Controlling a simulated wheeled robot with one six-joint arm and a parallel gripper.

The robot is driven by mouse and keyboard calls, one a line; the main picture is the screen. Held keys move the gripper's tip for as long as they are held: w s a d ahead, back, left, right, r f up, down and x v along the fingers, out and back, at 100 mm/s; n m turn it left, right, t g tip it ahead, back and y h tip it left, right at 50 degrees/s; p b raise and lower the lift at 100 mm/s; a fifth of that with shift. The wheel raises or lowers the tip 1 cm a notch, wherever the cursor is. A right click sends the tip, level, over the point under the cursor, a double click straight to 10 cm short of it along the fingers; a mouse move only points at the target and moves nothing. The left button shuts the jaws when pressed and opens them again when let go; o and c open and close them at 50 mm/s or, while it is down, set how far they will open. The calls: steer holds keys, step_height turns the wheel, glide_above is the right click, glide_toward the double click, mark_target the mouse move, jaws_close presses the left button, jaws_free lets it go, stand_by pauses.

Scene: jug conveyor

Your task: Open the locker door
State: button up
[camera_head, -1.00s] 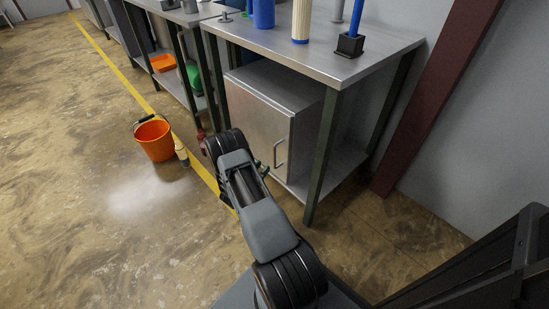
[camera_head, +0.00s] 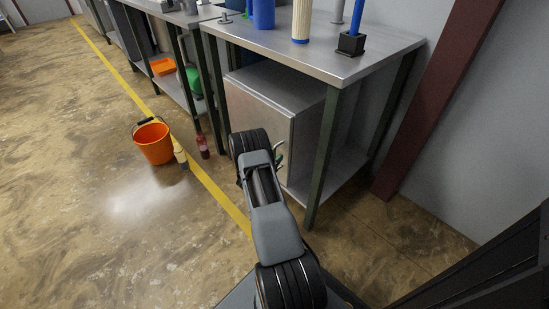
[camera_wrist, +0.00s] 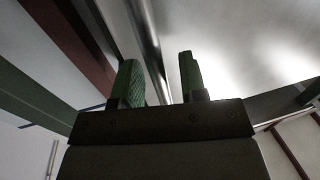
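The metal locker (camera_head: 268,86) stands on the lower shelf of the workbench, and its door (camera_head: 257,113) looks closed. Its bar handle (camera_head: 283,147) is on the right side of the door, partly covered by my arm. My gripper (camera_head: 279,160) is at the handle, mostly hidden behind my arm in the head view. In the wrist view my gripper (camera_wrist: 160,78) is open with green finger pads. The silver handle bar (camera_wrist: 146,45) shows between the two fingers, and I see no clear contact with either pad.
The steel workbench (camera_head: 345,64) has a dark green leg (camera_head: 322,165) just right of the locker. An orange bucket (camera_head: 153,142) and bottles, one red (camera_head: 203,146), stand on the floor to the left.

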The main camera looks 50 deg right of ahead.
jaws_close()
stand_by(0.4)
